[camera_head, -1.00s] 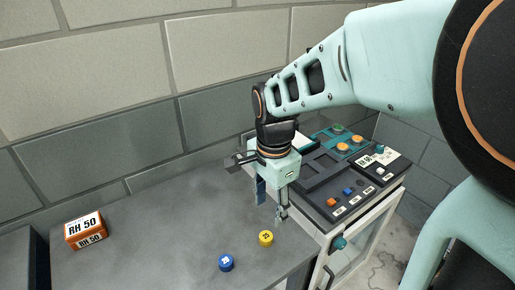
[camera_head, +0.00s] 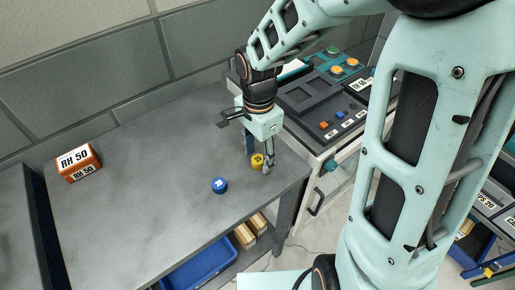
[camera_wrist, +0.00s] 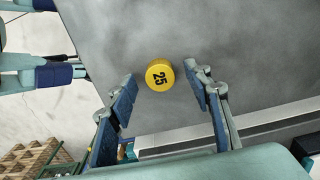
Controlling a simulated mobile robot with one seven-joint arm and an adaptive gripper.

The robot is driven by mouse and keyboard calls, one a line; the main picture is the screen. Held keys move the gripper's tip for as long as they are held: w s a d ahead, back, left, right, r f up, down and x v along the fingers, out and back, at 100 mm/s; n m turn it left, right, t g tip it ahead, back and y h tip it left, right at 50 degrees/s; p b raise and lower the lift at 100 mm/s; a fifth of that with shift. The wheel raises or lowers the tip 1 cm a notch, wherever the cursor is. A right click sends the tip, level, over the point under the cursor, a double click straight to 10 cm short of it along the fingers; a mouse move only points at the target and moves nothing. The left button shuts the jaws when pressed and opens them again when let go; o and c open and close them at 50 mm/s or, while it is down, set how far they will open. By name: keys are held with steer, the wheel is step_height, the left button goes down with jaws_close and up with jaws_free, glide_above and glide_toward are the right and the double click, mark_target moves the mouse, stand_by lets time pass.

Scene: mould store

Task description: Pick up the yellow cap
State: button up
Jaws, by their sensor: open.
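The yellow cap (camera_head: 257,160) lies on the grey table near its right end. In the wrist view the yellow cap (camera_wrist: 159,75) shows the number 25 on its top. My gripper (camera_head: 260,158) is open, pointing down close to the cap. In the wrist view the cap is between the lines of the two blue-padded fingers of my gripper (camera_wrist: 162,92), slightly ahead of their tips. I cannot tell whether the fingers touch it. One finger is partly hidden behind the gripper body in the head view.
A blue cap (camera_head: 219,185) lies left of the yellow one. An orange RH 50 box (camera_head: 79,163) stands at the far left of the grey table (camera_head: 130,215). A control cabinet (camera_head: 310,100) stands right of the table. A blue bin (camera_head: 205,262) sits below.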

steer(key=shift+f, duration=0.4)
steer(key=shift+c, duration=0.2)
steer(key=c, duration=0.9)
steer(key=shift+o, duration=0.2)
